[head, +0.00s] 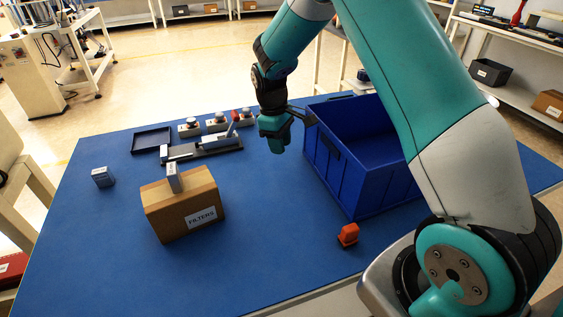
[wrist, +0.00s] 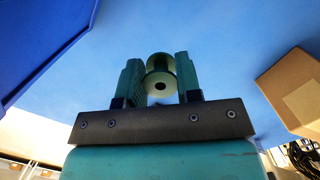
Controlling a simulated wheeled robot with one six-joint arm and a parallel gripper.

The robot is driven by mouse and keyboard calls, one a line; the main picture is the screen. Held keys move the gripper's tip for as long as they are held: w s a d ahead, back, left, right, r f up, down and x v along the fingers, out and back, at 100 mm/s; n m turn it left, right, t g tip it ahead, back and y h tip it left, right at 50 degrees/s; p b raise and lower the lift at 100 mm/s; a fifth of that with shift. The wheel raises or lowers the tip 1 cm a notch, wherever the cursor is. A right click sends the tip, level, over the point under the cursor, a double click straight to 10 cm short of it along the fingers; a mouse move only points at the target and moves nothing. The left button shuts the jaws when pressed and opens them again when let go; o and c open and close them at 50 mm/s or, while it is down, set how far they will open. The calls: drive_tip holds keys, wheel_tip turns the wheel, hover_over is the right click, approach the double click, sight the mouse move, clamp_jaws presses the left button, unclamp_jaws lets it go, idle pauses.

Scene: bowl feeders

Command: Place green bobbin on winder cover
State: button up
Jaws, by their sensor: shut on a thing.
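My gripper (head: 274,138) hangs above the blue table, just left of the blue bin. In the wrist view its two fingers (wrist: 159,82) are shut on the green bobbin (wrist: 160,64), a pale green round piece with a dark hole in its end. The bobbin is held clear of the table. In the head view I cannot make out the bobbin apart from the gripper. I cannot tell for sure which thing is the winder cover. A long grey device with a lever (head: 203,149) lies on the table to the left of my gripper.
The blue bin (head: 341,180) stands close right of my gripper. A cardboard box labelled FILTERS (head: 171,215) stands front left, with a small grey box (head: 174,177) on top. A black tray (head: 152,141), another small box (head: 103,177) and an orange piece (head: 348,235) lie around.

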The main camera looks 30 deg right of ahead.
sight(282, 171)
drive_tip(key=shift+f, duration=3.55)
drive_tip(key=shift+f, duration=0.2)
drive_tip(key=o, duration=0.9)
drive_tip(key=shift+r, duration=0.1)
drive_tip(key=shift+r, duration=0.1)
